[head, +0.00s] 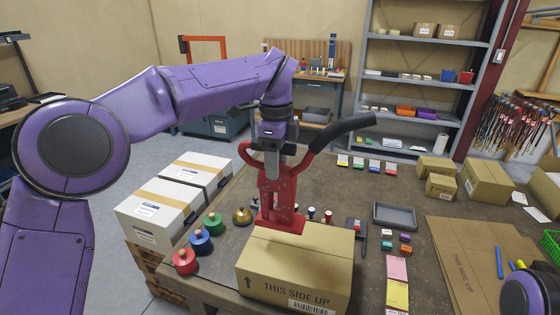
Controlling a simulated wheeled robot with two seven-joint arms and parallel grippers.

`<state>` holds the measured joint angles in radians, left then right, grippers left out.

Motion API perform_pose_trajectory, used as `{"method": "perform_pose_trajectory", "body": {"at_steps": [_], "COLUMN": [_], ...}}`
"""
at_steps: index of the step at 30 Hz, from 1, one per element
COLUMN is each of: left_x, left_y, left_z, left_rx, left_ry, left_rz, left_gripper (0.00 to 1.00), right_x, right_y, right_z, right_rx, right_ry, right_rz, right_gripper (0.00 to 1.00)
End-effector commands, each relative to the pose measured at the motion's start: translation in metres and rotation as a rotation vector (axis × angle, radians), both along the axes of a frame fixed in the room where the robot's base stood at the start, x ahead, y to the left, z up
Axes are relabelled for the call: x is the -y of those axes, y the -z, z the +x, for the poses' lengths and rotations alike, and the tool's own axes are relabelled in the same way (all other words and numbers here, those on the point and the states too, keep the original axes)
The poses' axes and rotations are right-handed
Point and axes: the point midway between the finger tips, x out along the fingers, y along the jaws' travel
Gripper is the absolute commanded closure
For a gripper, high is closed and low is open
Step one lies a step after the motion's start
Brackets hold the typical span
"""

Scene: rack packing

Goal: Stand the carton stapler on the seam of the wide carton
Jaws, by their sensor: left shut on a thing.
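The carton stapler (282,202) is red with a long black-gripped handle that points up to the right. My left gripper (271,150) is shut on the stapler's upper part from above. The seam under the stapler is hidden. Of my right arm only a purple part shows at the lower right; its gripper is out of view.
Red, blue and green spools (201,240) and a brass bell (242,216) stand left of the carton. A grey tray (395,216), small coloured blocks and sticky notes (397,267) lie to the right. Flat cardboard (465,262) covers the table's right side. Small cartons (441,187) stand behind.

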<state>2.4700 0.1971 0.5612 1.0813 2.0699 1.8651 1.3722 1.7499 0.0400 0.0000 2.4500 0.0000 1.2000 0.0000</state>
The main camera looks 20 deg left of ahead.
Motion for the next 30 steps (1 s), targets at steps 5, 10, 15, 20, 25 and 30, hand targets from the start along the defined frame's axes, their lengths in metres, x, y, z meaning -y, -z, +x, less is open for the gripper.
{"method": "perform_pose_trajectory", "body": {"at_steps": [5, 10, 15, 20, 25, 30], "left_x": [0.005, 0.009, 0.011, 0.009, 0.008, 0.008], "left_y": [0.006, 0.011, 0.021, 0.033, 0.045, 0.058], "left_z": [0.002, 0.003, 0.003, 0.003, 0.003, 0.003], "left_rx": [0.007, 0.007, 0.007, 0.007, 0.007, 0.007], "left_ry": [0.006, 0.015, 0.017, 0.015, 0.013, 0.013], "left_rz": [-0.003, -0.002, -0.002, -0.002, -0.002, -0.002], "left_gripper": [1.00, 1.00, 1.00, 1.00, 1.00, 1.00], "right_x": [0.000, 0.000, 0.000, 0.000, 0.000, 0.000], "right_y": [0.010, 0.013, 0.021, 0.030, 0.040, 0.049], "right_z": [0.000, 0.000, 0.000, 0.000, 0.000, 0.000], "right_rx": [0.000, 0.000, 0.000, 0.000, 0.000, 0.000], "right_ry": [0.000, 0.000, 0.000, 0.000, 0.000, 0.000], "right_rz": [0.000, 0.000, 0.000, 0.000, 0.000, 0.000], "right_gripper": [0.57, 0.57, 0.57, 0.57, 0.57, 0.57]}}
